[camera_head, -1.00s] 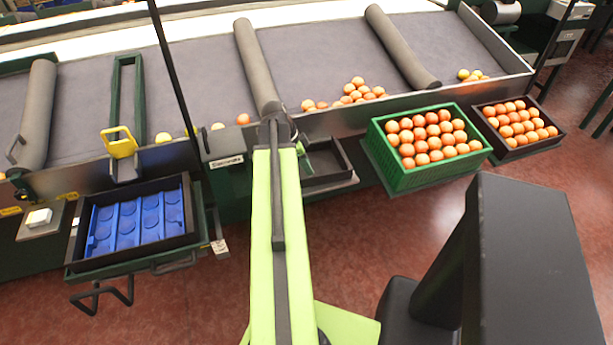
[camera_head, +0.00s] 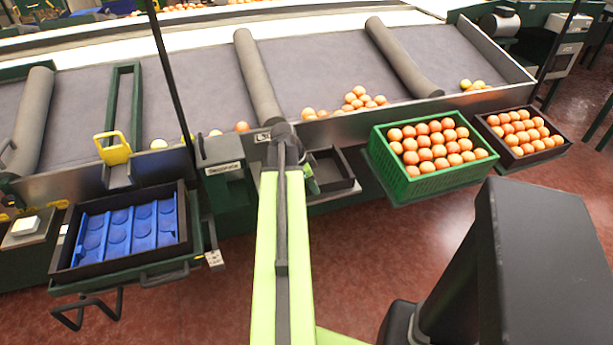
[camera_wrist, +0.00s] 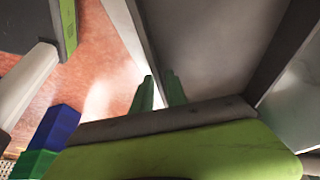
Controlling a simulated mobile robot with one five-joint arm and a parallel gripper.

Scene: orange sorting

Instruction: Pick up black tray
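An empty black tray (camera_head: 328,168) sits on a ledge at the front of the grey conveyor, just right of my arm in the head view. My gripper (camera_head: 310,182) is at its left side, partly hidden behind my arm. In the wrist view my gripper (camera_wrist: 161,84) shows two green fingers with a narrow gap between the tips. A dark grey panel, seemingly the tray (camera_wrist: 215,45), fills the upper middle, and its pale edge runs down to the gap. I cannot tell whether the fingers touch it.
A green crate of oranges (camera_head: 436,183) and a dark crate of oranges (camera_head: 545,155) stand to the right. A black crate with blue inserts (camera_head: 183,215) stands left. A thin dark post (camera_head: 168,75) rises left of my arm. Red floor lies in front.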

